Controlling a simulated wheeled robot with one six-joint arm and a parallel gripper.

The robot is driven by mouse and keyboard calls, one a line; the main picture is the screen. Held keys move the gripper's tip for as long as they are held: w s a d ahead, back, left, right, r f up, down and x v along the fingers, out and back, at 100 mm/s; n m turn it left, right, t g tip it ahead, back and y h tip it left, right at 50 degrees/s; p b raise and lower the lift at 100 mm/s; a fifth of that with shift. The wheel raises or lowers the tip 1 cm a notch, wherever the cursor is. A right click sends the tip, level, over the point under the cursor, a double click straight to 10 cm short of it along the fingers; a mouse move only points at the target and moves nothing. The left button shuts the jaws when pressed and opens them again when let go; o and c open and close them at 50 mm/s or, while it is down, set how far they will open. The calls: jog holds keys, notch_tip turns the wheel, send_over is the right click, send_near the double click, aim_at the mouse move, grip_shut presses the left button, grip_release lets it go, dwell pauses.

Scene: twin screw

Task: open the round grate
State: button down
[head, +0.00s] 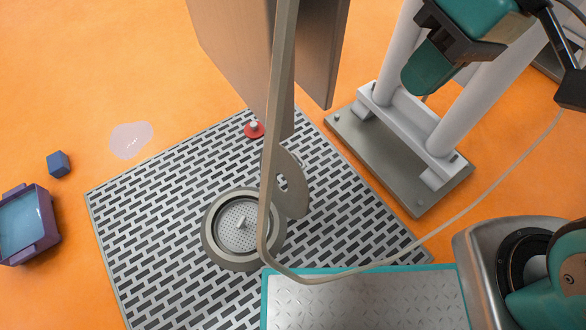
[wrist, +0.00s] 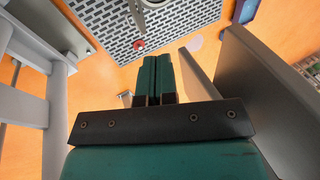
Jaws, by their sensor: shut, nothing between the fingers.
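The round grate (head: 232,240) is a perforated disc with a small knob, inside a dark round rim on the slotted floor panel. In the head view it lies left of the curved pale bar, flat in its rim. Its edge shows at the top of the wrist view (wrist: 154,3), cut off by the frame. My gripper (head: 414,82) is up at the right in the head view, in front of the white posts and well away from the grate. Its teal fingers (wrist: 158,62) are together and empty in the wrist view.
The slotted floor panel (head: 150,225) surrounds the grate. A red knob (head: 254,130) stands on it. Tall grey panels (head: 245,45) and a bent pale bar (head: 270,180) hang near the grate. White posts (head: 397,50) stand right.

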jog(key=w+a+f+m+g+y+b, duration=0.15)
jog(key=w+f+m, duration=0.4)
jog(key=w, duration=0.65)
jog(key=w+f+m+g+y+b, duration=0.1)
jog(key=w+f+m+g+b, duration=0.25)
jog(key=w+f, duration=0.65)
jog(key=m+g+y+b, duration=0.1)
jog(key=m+y+b, duration=0.35)
jog(key=m, duration=0.35)
send_near(304, 174)
jog(key=shift+h, duration=0.5)
jog(key=a+f, duration=0.1)
jog(key=s+a+f, duration=0.1)
jog(key=a+f, duration=0.2)
jog(key=shift+s+f+b, duration=0.1)
jog(key=shift+s+b, duration=0.2)
jog(key=shift+b, duration=0.1)
jog(key=shift+s+a+r, duration=0.3)
jog(key=shift+s+a, duration=0.05)
jog(key=shift+a, duration=0.2)
jog(key=shift+r, duration=0.1)
